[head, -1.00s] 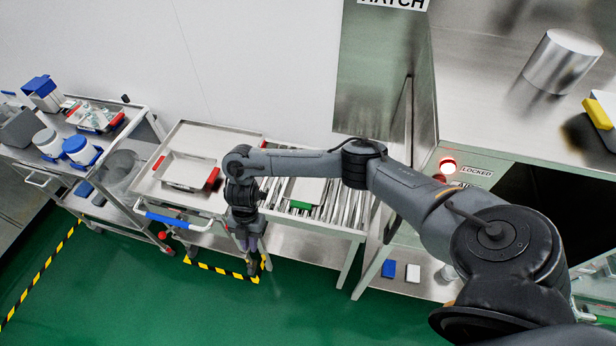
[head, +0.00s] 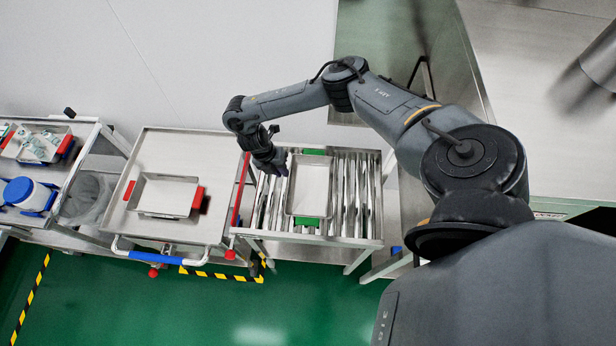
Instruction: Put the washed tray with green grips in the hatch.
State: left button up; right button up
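The tray with green grips (head: 311,188) lies flat on the roller table (head: 352,200), with one green grip at its far end and one at its near end. It looks empty. My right gripper (head: 278,168) hangs just left of this tray, above the rollers, and appears apart from it. Its fingers are small and dark, so I cannot tell whether they are open or shut. My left gripper is not in view. The metal panel (head: 375,35) behind the roller table bore the hatch sign earlier; the sign is now outside the picture.
A cart (head: 160,150) left of the rollers carries another tray (head: 165,195) with red grips. A further cart at far left holds a blue-lidded tub (head: 20,190) and a red-gripped tray of items (head: 40,145). A steel counter (head: 530,120) stands at right. Green floor is clear in front.

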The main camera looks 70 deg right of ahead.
aim_at(289, 183)
jog(key=b+x, duration=0.1)
jog(key=x, duration=0.1)
jog(key=shift+s+a+f, duration=0.15)
jog(key=shift+s+f, duration=0.1)
jog(key=shift+f, duration=0.1)
jog(key=shift+s+f, duration=0.1)
jog(key=shift+f, duration=0.45)
jog(key=b+x, duration=0.2)
jog(key=x, duration=0.2)
jog(key=shift+a+f, duration=0.1)
jog(key=shift+f+b, duration=0.2)
jog(key=shift+b, duration=0.15)
grip_shut()
